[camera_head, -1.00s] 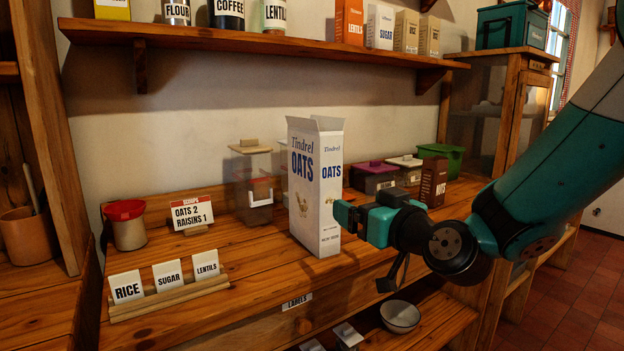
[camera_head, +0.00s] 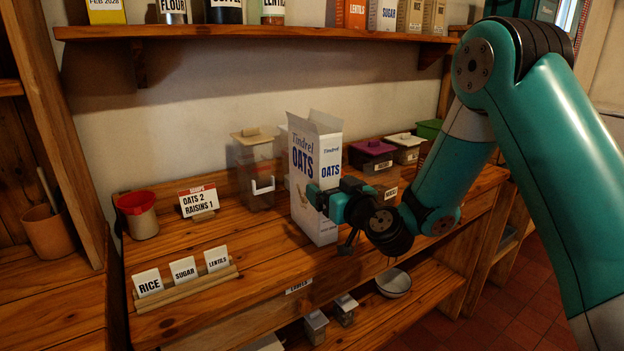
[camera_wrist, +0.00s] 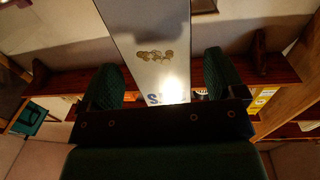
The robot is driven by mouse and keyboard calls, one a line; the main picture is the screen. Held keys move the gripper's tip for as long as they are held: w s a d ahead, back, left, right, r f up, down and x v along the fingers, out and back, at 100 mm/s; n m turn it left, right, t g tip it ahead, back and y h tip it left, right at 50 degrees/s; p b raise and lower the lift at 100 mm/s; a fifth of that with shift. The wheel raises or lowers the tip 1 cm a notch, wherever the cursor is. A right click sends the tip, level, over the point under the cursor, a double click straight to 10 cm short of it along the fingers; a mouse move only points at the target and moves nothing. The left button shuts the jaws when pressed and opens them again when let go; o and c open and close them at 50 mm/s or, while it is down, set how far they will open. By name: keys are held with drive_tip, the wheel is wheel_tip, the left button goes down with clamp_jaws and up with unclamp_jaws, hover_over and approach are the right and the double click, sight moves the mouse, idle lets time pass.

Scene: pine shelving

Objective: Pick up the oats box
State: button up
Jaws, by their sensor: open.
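The oats box (camera_head: 315,160) is a tall white carton with blue "OATS" lettering and open top flaps, standing upright on the wooden counter. My gripper (camera_head: 322,198) is at the lower half of the box, its teal fingers level with the side nearest me. In the wrist view the white box face (camera_wrist: 152,55) lies between the two dark green fingers of the gripper (camera_wrist: 160,85), one on each side. The fingers are open, with a visible gap at least on the left. The head view does not show the far finger clearly.
A clear canister (camera_head: 254,175) stands left behind the box. Lidded containers (camera_head: 373,160) stand to the right. A shelf (camera_head: 250,36) runs above.

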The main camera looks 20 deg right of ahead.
drive_tip(key=w+p, duration=0.1)
drive_tip(key=p, duration=0.1)
drive_tip(key=w+r+p, duration=0.1)
drive_tip(key=p, duration=0.1)
drive_tip(key=shift+w+a, duration=0.35)
drive_tip(key=shift+a, duration=0.05)
drive_tip(key=shift+w+a+f+p, duration=0.1)
drive_tip(key=shift+w+f+p, duration=0.1)
drive_tip(key=shift+w+p, duration=0.45)
drive_tip(key=shift+f, duration=0.25)
drive_tip(key=c, duration=1)
drive_tip(key=shift+c, duration=0.5)
drive_tip(key=shift+r, duration=0.15)
